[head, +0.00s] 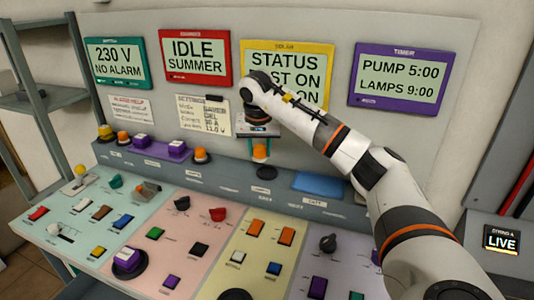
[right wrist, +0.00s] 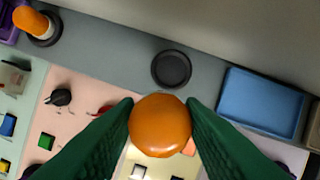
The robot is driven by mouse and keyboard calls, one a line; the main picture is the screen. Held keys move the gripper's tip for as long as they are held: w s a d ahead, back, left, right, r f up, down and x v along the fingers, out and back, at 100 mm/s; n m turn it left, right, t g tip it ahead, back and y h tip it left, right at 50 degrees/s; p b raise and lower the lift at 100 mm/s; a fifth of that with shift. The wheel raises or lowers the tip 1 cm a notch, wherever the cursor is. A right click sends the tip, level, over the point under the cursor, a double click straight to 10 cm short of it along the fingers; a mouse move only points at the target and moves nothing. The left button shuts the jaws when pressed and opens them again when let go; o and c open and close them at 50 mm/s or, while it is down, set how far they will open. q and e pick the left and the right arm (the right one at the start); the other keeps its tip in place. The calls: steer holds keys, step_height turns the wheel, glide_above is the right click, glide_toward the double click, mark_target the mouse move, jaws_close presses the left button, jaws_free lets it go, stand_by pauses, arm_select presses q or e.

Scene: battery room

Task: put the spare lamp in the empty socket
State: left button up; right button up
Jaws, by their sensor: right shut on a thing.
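The spare lamp (head: 260,152) is orange and hangs below my right gripper (head: 260,141), above the ledge of the console. In the right wrist view the lamp (right wrist: 160,126) sits between the two dark green fingers, which are shut on it. The empty socket (head: 266,172) is a dark round ring on the ledge, just below the lamp in the head view. In the right wrist view the socket (right wrist: 171,69) is clear, above the lamp in the picture and apart from it. The lamp's lower end is hidden in the wrist view. My left gripper is not in view.
A fitted orange lamp (head: 201,154) stands on the ledge to the left, with purple blocks (head: 177,149) and more lamps beyond. A blue tray (head: 318,184) lies right of the socket. Switches and knobs cover the sloping panel in front. Display screens hang on the wall behind.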

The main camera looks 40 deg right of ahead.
steer(key=w+d+p, duration=0.2)
steer(key=w+d, duration=0.1)
steer(key=d, duration=0.2)
steer(key=f, duration=0.2)
steer(key=f+p, duration=0.1)
steer(key=f, duration=0.3)
steer(key=shift+s+f, duration=0.1)
steer(key=shift+s, duration=0.15)
steer(key=shift+w+f+p, duration=0.1)
steer(key=shift+f+p, duration=0.1)
steer(key=shift+p, duration=0.3)
steer(key=shift+d+f, duration=0.15)
steer(key=shift+f, duration=0.1)
steer(key=shift+f+b, duration=0.3)
steer(key=shift+f, duration=0.25)
steer(key=o, duration=1)
